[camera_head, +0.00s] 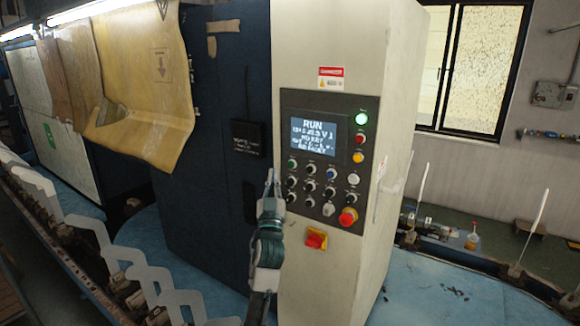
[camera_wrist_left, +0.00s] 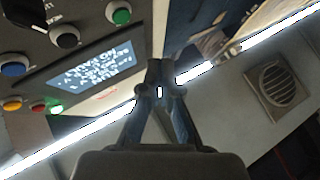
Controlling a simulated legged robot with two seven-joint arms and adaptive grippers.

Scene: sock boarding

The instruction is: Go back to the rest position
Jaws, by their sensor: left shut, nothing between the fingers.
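My left gripper (camera_head: 270,185) is raised in front of the machine cabinet, just left of its control panel (camera_head: 300,102). Its fingers point up and are closed together with nothing between them. In the left wrist view the shut fingertips of my left gripper (camera_wrist_left: 160,70) meet at the middle, apart from the panel. The panel's lit screen (camera_wrist_left: 95,75) and several knobs show to the left there. In the head view the screen (camera_head: 314,135) reads RUN, and a green lamp (camera_head: 361,119) is lit. My right gripper is in neither view.
A row of white sock forms (camera_head: 110,250) runs along the left, and thin upright forms (camera_head: 532,222) stand on the right. A tan sheet (camera_head: 140,80) hangs at the upper left. A red emergency button (camera_head: 348,217) and a red-yellow switch (camera_head: 316,238) protrude close to my left gripper.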

